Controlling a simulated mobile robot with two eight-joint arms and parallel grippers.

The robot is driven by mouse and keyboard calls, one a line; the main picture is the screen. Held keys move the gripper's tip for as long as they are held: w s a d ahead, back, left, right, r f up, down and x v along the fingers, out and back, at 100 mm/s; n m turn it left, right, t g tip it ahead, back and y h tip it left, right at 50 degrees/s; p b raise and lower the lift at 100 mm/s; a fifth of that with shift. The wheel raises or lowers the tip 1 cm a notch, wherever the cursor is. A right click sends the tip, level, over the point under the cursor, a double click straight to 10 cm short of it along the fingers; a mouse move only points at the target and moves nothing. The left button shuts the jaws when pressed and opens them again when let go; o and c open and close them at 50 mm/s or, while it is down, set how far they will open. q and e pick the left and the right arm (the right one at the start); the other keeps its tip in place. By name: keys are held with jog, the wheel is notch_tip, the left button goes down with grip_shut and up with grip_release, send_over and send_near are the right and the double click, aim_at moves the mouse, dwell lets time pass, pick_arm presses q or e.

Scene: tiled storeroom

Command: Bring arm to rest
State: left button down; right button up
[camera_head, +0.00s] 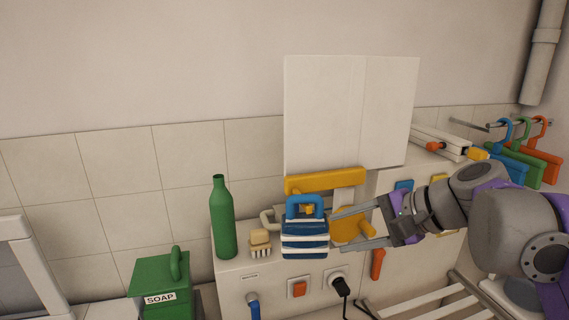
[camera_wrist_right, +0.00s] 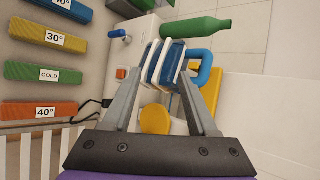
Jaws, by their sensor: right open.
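My right gripper (camera_head: 356,227) comes in from the right in the head view. Its two fingers are spread apart beside a blue-and-white striped block with a blue handle (camera_head: 304,240). In the right wrist view the open fingers (camera_wrist_right: 165,80) point toward this striped block (camera_wrist_right: 171,62), which stands at their tips. I see nothing clearly gripped, and I cannot tell whether a finger touches the block. My left gripper is not in view.
A green bottle (camera_head: 222,220) and a brush (camera_head: 260,243) stand left of the block. A yellow object (camera_head: 347,225) lies behind my fingers. A green soap box (camera_head: 160,285) is lower left. Coloured hangers (camera_head: 521,150) hang at right. A rack (camera_head: 430,312) lies below.

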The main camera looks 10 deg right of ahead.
jog(key=s+f+n+h, duration=0.4)
jog(key=s+f+n, duration=0.2)
jog(key=f, duration=1.1)
jog(key=s+d+f+n+g+h, duration=0.1)
jog(key=s+f+n+h, duration=0.3)
jog(key=s+f, duration=0.6)
notch_tip(320, 180, down, 8)
jog(key=shift+s+d+f+n, duration=0.1)
jog(key=shift+s+d+n, duration=0.15)
jog(key=shift+n, duration=0.75)
